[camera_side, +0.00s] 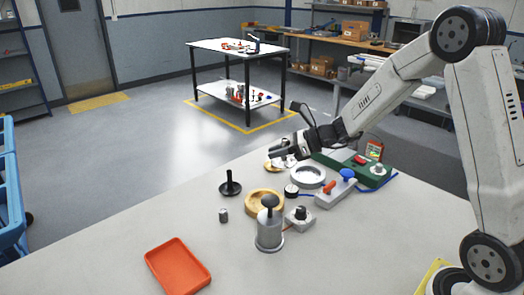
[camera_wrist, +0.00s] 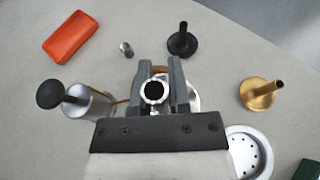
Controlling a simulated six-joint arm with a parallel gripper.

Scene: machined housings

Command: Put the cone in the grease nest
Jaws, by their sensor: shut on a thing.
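My gripper (camera_side: 277,153) is raised above the back part of the bench in the side view. In the wrist view its jaws (camera_wrist: 158,85) are shut on the cone (camera_wrist: 154,92), a small silvery ring with a dark bore and notched rim. The cone is hard to make out in the side view. No label marks the grease nest, and I cannot tell which fixture it is. The round fixtures are a pale dish (camera_side: 307,175), whose holes show in the wrist view (camera_wrist: 237,148), and a tan ring (camera_side: 256,209), mostly hidden behind the jaws in the wrist view.
A grey canister with a black knob (camera_side: 269,236), a black flanged post (camera_side: 230,188), a brass flanged post (camera_wrist: 260,95) and a small metal part (camera_side: 223,215) stand around. An orange tray (camera_side: 178,266) lies at the front. A green fixture (camera_side: 378,178) is at the right. The left bench is clear.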

